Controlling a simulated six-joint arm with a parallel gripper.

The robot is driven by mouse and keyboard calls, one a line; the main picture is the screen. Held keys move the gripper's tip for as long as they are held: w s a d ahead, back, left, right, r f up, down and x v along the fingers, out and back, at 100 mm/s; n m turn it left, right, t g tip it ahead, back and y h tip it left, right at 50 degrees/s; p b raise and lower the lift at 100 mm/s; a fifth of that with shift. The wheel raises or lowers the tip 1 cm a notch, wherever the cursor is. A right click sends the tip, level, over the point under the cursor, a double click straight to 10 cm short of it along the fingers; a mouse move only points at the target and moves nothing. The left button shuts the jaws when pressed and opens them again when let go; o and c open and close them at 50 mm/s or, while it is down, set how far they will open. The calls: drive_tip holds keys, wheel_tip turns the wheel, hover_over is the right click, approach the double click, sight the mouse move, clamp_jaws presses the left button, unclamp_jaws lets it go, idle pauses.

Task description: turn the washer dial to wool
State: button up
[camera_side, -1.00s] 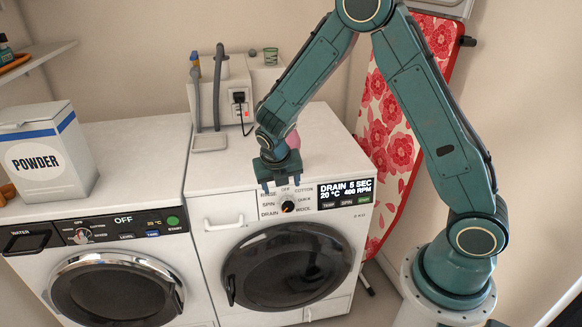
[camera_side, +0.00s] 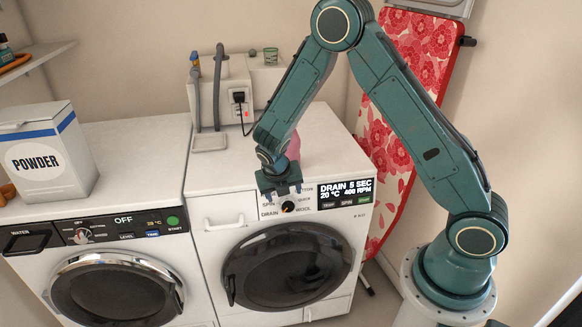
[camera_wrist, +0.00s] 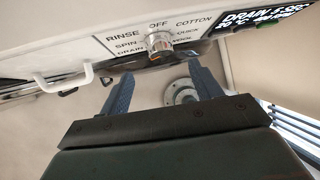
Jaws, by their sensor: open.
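The right washer's dial (camera_side: 288,207) is a small round knob with an orange mark on the control panel; which label it points to is too small to tell. It shows as a metallic knob in the wrist view (camera_wrist: 160,42), with RINSE, SPIN, DRAIN, OFF, COTTON, QUICK and WOOL printed around it. The WOOL label (camera_wrist: 182,39) is at its lower right. The display (camera_side: 346,188) reads DRAIN 5 SEC, 20 °C, 400 RPM. My gripper (camera_side: 282,191) is open and empty, just above and in front of the dial, hiding some labels. In the wrist view its fingers (camera_wrist: 160,72) stand apart, short of the dial.
A white handle (camera_side: 224,222) juts from the panel left of the dial. Below is the dark round door (camera_side: 287,266). A second washer (camera_side: 110,285) with its own dial stands at left, a powder box (camera_side: 45,155) on top. A floral ironing board (camera_side: 400,130) leans behind.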

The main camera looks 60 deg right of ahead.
sight(287, 204)
drive_tip(key=shift+x, duration=4.25)
drive_tip(key=c, duration=1)
